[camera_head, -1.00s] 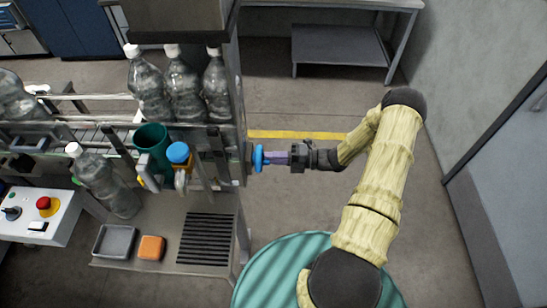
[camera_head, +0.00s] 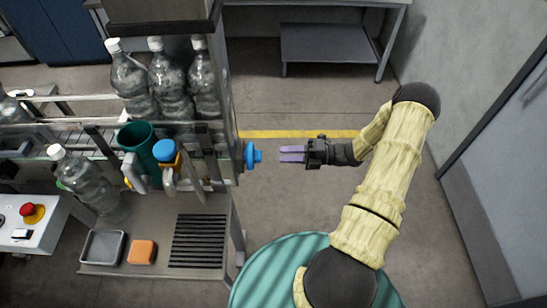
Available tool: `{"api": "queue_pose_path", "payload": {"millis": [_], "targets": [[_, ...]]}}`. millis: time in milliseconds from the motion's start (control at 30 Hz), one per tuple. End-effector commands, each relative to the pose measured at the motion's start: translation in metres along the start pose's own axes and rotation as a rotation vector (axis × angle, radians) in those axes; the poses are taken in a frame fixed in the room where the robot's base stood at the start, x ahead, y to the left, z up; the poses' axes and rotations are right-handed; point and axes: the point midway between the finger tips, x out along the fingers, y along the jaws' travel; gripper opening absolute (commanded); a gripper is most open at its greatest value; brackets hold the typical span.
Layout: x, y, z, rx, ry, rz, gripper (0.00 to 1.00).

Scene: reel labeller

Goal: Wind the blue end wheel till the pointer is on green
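The blue end wheel (camera_head: 250,155) sits on the right end of the machine, its hub facing right towards my gripper. My gripper (camera_head: 284,154) is to the right of the wheel at about the same height in the picture, with a short gap between fingertips and hub. Its two purple fingers point left at the wheel, are apart and hold nothing. I cannot make out the pointer or its green mark in this view.
A machine with clear bottles (camera_head: 170,85) stands at the left, with a teal cup (camera_head: 137,136) and a blue-topped orange part (camera_head: 165,152). Below are a grey tray (camera_head: 102,247), an orange block (camera_head: 142,252) and a slatted grille (camera_head: 197,241). Floor right of the wheel is clear.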

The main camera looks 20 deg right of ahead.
Motion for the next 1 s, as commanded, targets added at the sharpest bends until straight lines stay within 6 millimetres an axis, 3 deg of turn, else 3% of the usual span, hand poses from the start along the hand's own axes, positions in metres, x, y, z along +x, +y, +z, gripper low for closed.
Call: {"api": "queue_pose_path", "payload": {"millis": [300, 500, 1000], "targets": [[-0.065, -0.004, 0.001, -0.003, -0.003, -0.002, 0.38], [-0.095, -0.002, 0.000, -0.002, -0.002, -0.001, 0.38], [-0.102, 0.000, 0.000, 0.001, -0.001, 0.001, 0.38]]}}
